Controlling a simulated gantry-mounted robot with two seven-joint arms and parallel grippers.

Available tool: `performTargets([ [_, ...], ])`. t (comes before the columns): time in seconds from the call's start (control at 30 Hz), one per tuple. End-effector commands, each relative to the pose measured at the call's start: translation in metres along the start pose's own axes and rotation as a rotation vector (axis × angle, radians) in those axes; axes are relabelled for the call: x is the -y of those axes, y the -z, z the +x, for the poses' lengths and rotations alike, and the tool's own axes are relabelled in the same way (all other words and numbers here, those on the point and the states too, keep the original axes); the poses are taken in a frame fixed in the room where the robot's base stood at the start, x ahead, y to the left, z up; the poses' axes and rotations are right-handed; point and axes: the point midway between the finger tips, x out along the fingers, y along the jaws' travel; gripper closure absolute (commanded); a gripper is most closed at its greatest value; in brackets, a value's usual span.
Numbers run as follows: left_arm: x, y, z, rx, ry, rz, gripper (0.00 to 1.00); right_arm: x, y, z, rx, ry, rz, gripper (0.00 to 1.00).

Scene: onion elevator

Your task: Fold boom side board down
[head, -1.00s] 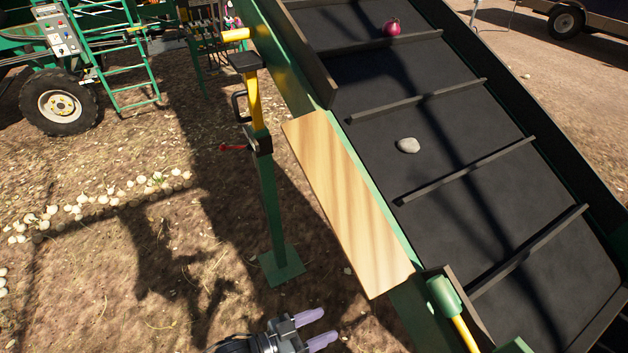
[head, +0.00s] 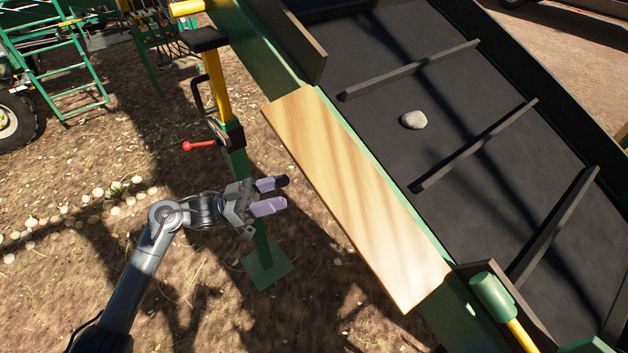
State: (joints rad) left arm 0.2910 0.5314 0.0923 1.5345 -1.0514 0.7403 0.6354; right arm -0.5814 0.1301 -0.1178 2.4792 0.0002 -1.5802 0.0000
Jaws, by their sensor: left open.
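A light wooden board (head: 358,200) lies along the near side of the boom, in the gap between two dark side boards. Its broad face is toward me; its exact tilt is hard to tell. My left gripper (head: 286,192) is open and empty, fingers pointing right. In the picture it is just left of the wooden board's long outer edge, in front of the green support post (head: 264,262). A gap shows between the fingertips and the board. My right gripper is not in view.
A green mallet (head: 492,297) with a yellow handle rests by the board's lower end. A red-knobbed lever (head: 200,145) juts from the post. Onions (head: 98,192) lie in a row on the ground.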

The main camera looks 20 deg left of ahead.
Motion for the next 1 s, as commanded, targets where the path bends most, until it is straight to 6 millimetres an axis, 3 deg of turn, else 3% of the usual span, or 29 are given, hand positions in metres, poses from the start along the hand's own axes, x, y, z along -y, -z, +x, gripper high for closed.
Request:
performTargets([
  [0.3, -0.001, 0.003, 0.054, -0.002, -0.002, -0.003, 0.42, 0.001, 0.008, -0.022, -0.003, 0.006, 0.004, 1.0],
  [0.5, -0.001, 0.001, 0.078, -0.001, 0.0, -0.002, 0.42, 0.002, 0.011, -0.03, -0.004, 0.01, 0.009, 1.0],
  [0.7, -0.001, 0.0, 0.09, 0.0, 0.0, -0.001, 0.42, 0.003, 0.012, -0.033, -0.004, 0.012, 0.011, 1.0],
  [1.0, -0.001, -0.001, 0.091, 0.0, 0.0, -0.001, 0.42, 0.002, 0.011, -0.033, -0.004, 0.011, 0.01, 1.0],
])
